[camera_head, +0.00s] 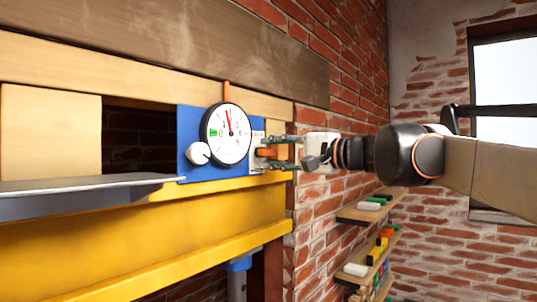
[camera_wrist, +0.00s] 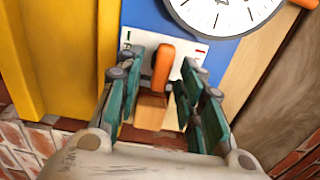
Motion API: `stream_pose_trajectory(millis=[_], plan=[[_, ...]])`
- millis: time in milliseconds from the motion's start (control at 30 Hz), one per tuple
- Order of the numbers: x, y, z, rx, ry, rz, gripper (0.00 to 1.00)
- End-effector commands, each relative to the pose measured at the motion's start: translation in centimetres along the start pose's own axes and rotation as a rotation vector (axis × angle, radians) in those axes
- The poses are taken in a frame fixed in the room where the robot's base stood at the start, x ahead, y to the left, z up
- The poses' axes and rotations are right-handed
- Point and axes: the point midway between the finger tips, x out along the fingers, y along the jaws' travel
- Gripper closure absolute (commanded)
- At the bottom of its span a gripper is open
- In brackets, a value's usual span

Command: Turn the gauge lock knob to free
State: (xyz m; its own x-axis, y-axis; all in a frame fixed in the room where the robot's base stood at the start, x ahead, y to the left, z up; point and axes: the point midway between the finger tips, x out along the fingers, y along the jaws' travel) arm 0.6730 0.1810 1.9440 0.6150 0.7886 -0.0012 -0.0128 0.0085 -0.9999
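A blue panel (camera_head: 192,118) carries a round white gauge (camera_head: 229,134); its red needle points nearly straight up. A white knob (camera_head: 198,153) sits at the gauge's lower left. A small white plate right of the gauge bears an orange lever-like knob (camera_wrist: 163,66), upright in the wrist view, with a green mark on the plate's left and a red mark on its right. I cannot read which label says free. My gripper (camera_head: 264,152) is at this plate. In the wrist view its teal fingers stand open either side of the orange knob, with visible gaps.
A yellow beam (camera_head: 150,240) runs below the panel, and a grey metal shelf (camera_head: 80,192) juts out at left. A brick wall (camera_head: 345,75) lies behind. Wooden shelves (camera_head: 355,214) with small coloured items stand below my arm. A window (camera_head: 505,75) is at far right.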

Motion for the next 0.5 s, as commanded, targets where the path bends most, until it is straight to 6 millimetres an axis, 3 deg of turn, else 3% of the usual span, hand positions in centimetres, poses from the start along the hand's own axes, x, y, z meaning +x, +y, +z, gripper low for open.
stream_pose_trajectory(millis=[200,500], plan=[[-3.5,0.0,-0.1,0.0,0.002,0.0,0.65],[-5.0,0.0,0.0,0.0,0.0,0.0,0.65]])
